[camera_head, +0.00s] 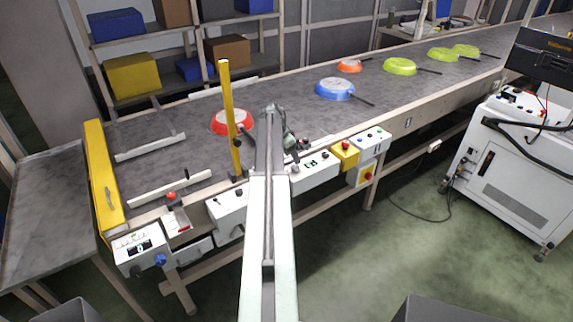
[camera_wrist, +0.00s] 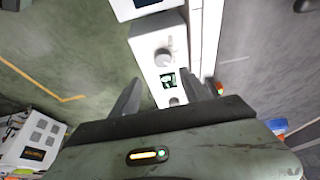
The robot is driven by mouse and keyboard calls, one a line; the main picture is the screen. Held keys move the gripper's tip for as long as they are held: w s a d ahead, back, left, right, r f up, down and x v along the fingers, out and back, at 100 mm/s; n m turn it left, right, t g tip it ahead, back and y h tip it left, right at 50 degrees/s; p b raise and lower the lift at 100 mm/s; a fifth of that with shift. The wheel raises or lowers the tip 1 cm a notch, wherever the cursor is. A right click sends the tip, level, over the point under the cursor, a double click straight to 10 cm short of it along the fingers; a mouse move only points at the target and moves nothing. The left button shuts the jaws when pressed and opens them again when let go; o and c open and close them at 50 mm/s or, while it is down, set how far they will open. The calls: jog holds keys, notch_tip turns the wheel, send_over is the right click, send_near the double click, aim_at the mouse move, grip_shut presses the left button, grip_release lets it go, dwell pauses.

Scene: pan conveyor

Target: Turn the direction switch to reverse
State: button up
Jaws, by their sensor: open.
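A white control box (camera_head: 318,175) is fixed to the conveyor's front rail. In the wrist view the white box (camera_wrist: 147,42) carries a grey rotary knob (camera_wrist: 165,57), a small dark panel with a pale symbol (camera_wrist: 168,80) and a second, partly hidden knob (camera_wrist: 174,101). I cannot read which knob is the direction switch or which way it is set. My gripper (camera_wrist: 163,94) is open. Its two fingers appear on either side of the box's near end, with nothing between them clearly held. In the head view my gripper (camera_head: 291,142) is over the rail, beside the box.
A yellow post (camera_head: 230,115) stands left of my arm. A yellow stop box (camera_head: 345,154) and another white box (camera_head: 228,207) flank the control box.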

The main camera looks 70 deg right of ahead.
aim_at(295, 167)
jog(key=b+x, duration=0.4)
jog(key=x, duration=0.1)
jog(key=w+b+x, duration=0.1)
jog(key=b+x, duration=0.1)
jog(key=b, duration=0.1)
jog(key=shift+a+f, duration=0.15)
jog(key=shift+f, duration=0.35)
jog(key=shift+r, duration=0.1)
